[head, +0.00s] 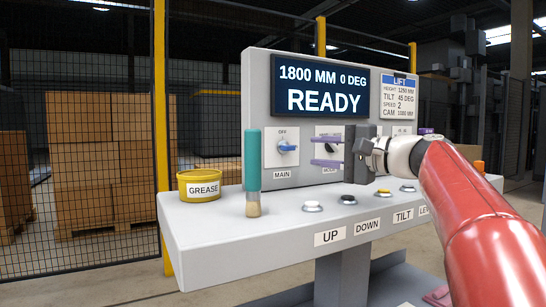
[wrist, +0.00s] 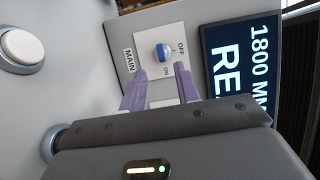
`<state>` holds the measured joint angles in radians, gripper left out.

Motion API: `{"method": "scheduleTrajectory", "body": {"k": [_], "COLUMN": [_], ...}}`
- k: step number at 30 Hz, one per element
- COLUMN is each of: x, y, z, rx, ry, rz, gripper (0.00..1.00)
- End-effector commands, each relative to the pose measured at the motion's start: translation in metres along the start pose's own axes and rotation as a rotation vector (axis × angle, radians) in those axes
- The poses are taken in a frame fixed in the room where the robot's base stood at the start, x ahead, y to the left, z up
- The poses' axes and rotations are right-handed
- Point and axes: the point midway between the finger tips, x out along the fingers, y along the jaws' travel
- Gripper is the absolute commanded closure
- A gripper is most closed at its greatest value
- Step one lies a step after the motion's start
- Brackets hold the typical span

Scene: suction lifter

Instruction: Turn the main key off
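The main key is a blue knob (head: 288,147) on a white plate above the MAIN label, with OFF printed above it. In the wrist view the blue key (wrist: 162,52) lies lengthwise, in line with the ON mark rather than OFF. My gripper (head: 315,151) is open and empty, right of the key in the head view, its purple fingers pointing left. In the wrist view my gripper (wrist: 159,73) has one finger on each side of the line to the key. The fingertips appear short of the knob, with nothing between them.
The display (head: 322,90) reads READY. A teal-handled brush (head: 251,160) stands left of the key, near the yellow grease tin (head: 198,184). A black mode knob (head: 331,147) is partly behind my fingers. Push buttons (head: 347,200) line the console (head: 230,230).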

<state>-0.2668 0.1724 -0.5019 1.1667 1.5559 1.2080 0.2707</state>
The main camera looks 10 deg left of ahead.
Motion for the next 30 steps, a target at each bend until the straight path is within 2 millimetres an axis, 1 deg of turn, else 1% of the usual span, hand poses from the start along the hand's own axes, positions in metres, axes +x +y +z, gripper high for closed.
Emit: {"method": "scheduleTrajectory", "body": {"k": [5, 12, 15, 19, 26, 29, 30], "x": [0.022, 0.060, 0.070, 0.075, 0.076, 0.076, 0.076], "y": [-0.002, -0.002, -0.002, -0.002, -0.002, -0.001, -0.001], "z": [0.001, 0.000, 0.000, 0.000, 0.000, 0.000, 0.000], "rx": [0.000, 0.000, 0.000, -0.001, 0.000, 0.000, 0.000], "ry": [-0.004, -0.002, 0.000, 0.000, 0.000, 0.000, 0.000], "rz": [-0.002, -0.002, -0.002, -0.002, -0.002, -0.002, -0.002], "gripper": [0.68, 0.68, 0.68, 0.68, 0.68, 0.80, 0.85]}}
